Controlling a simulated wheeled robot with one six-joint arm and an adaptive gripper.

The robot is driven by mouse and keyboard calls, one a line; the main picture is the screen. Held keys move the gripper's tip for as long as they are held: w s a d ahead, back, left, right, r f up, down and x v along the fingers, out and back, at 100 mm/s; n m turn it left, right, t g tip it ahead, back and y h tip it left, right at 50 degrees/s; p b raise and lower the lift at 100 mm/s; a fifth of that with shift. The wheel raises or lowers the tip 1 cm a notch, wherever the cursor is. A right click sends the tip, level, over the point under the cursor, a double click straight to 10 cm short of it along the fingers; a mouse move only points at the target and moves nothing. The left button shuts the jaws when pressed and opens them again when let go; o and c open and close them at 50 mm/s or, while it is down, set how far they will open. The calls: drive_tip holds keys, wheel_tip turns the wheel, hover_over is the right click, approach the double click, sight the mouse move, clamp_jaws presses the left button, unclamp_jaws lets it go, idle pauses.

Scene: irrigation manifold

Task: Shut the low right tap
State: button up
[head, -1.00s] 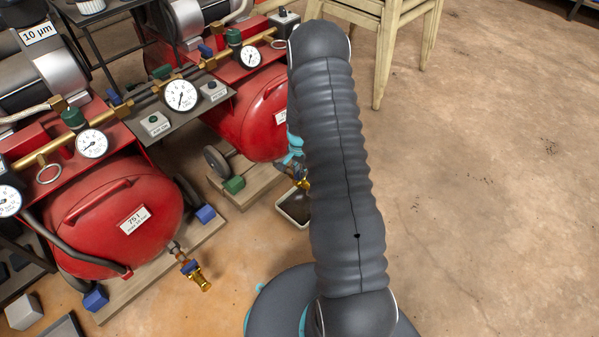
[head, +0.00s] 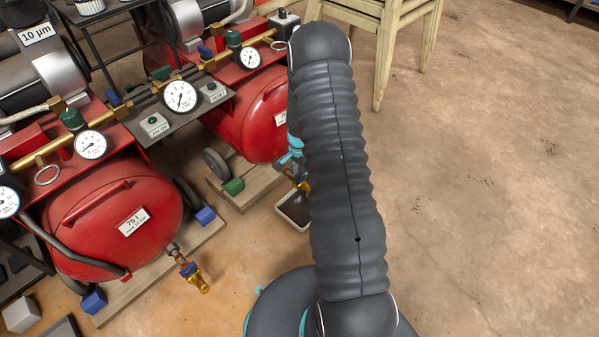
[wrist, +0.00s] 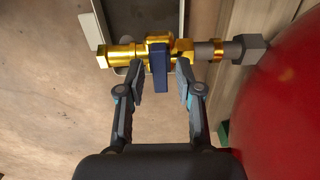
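The low right tap (wrist: 125,53) is a brass valve on a short grey pipe from the red tank, seen in the wrist view. Its dark blue lever (wrist: 160,68) crosses the brass body and points down the picture. My gripper (wrist: 159,76) is open, with one finger on each side of the lever. A gap shows at both sides, narrower at the left finger. In the head view my arm hides most of the gripper and tap; a bit of brass (head: 304,186) shows beside the arm.
The right red tank (wrist: 290,100) stands close to the right finger. A grey tray (head: 294,211) lies on the floor below the tap. Another brass tap (head: 195,277) with a blue handle sticks out of the left tank (head: 100,225). Open floor lies to the right.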

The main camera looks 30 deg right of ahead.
wheel_tip(320, 180, up, 12)
idle(0.8)
idle(0.4)
drive_tip(key=s+a+r+n+g, duration=0.2)
drive_tip(key=s+a+n, duration=0.1)
drive_tip(key=s+n, duration=0.3)
drive_tip(key=s+a+r+n+t+p, duration=0.2)
drive_tip(key=s+a+r, duration=0.2)
drive_tip(key=s+r, duration=0.3)
drive_tip(key=s+a+r+n+t+p, duration=0.2)
drive_tip(key=s+a+r, duration=0.3)
drive_tip(key=r, duration=1.1)
drive_tip(key=s+a+r+n+t+p, duration=0.2)
drive_tip(key=s+a+r+n+t, duration=0.1)
drive_tip(key=s+r, duration=0.7)
wheel_tip(320, 180, up, 2)
drive_tip(key=shift+s+a+r+n+t, duration=0.2)
drive_tip(key=shift+s+a+n+t, duration=0.1)
drive_tip(key=shift+a+n, duration=0.4)
